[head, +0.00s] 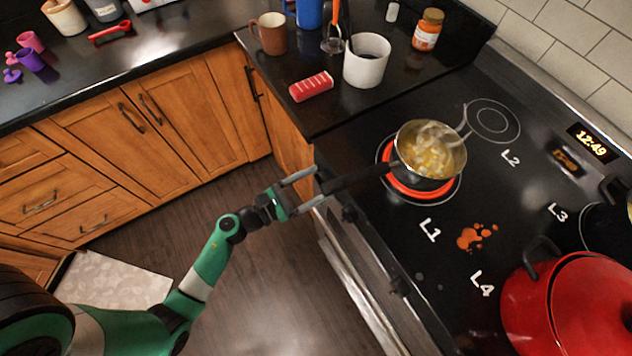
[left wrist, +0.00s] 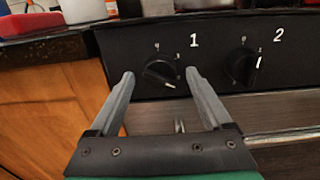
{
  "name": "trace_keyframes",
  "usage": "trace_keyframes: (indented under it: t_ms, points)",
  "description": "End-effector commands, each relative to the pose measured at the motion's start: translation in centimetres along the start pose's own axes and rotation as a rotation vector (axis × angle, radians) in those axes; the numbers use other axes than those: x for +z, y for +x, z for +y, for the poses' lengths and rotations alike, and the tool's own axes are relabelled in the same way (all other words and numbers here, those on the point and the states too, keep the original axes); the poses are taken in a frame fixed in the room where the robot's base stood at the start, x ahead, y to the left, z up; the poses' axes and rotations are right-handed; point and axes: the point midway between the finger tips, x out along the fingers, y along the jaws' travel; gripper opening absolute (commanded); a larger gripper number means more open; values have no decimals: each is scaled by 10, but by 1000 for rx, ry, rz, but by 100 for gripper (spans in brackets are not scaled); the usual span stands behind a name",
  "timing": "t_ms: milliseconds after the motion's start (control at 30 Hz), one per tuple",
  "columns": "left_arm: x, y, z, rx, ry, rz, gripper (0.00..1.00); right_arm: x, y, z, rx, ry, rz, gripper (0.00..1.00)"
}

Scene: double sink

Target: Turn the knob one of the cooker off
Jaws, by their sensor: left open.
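The cooker (head: 395,235) has a black top with burners marked L1 to L4. Burner L1 (head: 450,190) glows red under a pan of food (head: 428,155). In the left wrist view, knob one (left wrist: 160,73) is a round black knob under the number 1, its white mark turned toward the lower right. My left gripper (head: 314,187) is at the cooker's front, near the end of the pan's black handle. In the left wrist view, the open fingers (left wrist: 158,76) are on either side of knob one, with nothing held. My right gripper is not in view.
Knob two (left wrist: 242,66) sits to the right of knob one. A large red pot (head: 572,305) stands near L4. An orange spill (head: 476,237) lies on the cooktop. The counter holds a brown mug (head: 270,38) and a white container (head: 366,62).

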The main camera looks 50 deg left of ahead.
Motion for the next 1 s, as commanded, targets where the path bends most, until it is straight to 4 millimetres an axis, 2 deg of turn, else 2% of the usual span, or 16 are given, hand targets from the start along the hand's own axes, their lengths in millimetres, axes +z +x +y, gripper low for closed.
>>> trace_keyframes:
  t_ms: [267,367,733,1000]
  points:
    - [0,3,0,1,-1,1,83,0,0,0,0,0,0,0]
    - [0,3,0,1,0,1,68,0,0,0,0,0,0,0]
    - [0,3,0,0,0,0,2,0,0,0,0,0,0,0]
    - [1,3,0,0,-18,1,0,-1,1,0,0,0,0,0]
